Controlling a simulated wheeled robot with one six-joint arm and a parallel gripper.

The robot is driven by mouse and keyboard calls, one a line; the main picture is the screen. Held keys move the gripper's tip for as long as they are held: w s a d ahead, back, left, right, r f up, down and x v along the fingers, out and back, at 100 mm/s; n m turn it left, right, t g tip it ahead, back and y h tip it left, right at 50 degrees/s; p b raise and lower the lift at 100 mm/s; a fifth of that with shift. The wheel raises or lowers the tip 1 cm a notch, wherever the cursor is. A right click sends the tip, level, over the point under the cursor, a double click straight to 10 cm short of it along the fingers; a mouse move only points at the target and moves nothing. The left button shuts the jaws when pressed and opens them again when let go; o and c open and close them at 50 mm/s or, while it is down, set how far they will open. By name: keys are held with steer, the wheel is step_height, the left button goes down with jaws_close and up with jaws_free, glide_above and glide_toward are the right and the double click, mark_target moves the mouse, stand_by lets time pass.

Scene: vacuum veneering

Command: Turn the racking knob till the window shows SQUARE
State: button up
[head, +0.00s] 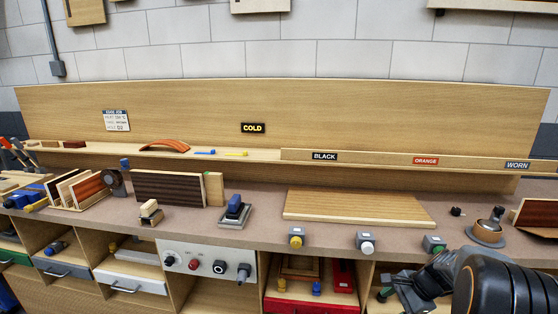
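A grey control panel (207,281) is set in the bench front, left of the middle. I cannot tell which is the racking knob, and no window reading SQUARE is legible. My gripper (408,292) seems to be at the lower right, beside my dark arm, well to the right of the panel. Its fingers are too small and overlapped to read as open or shut.
The bench top (262,205) holds a pale board (355,208), a dark veneer panel (168,188), a blue-handled tool (236,209) and a rack of veneers (78,190). Yellow (296,237), white (366,243) and green (434,244) knobs line its front edge. A red drawer (310,303) is right of the panel.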

steer(key=s+a+r+n+t+h+p, duration=0.1)
steer(key=s+a+r+n+h+p, duration=0.4)
steer(key=s+a+r+n, duration=0.8)
step_height(320, 180, up, 4)
steer(key=a+n+p, duration=0.1)
steer(key=n, duration=0.2)
steer(key=shift+s+a+p, duration=0.25)
steer(key=shift+s+p, duration=0.15)
steer(key=shift+c, duration=0.3)
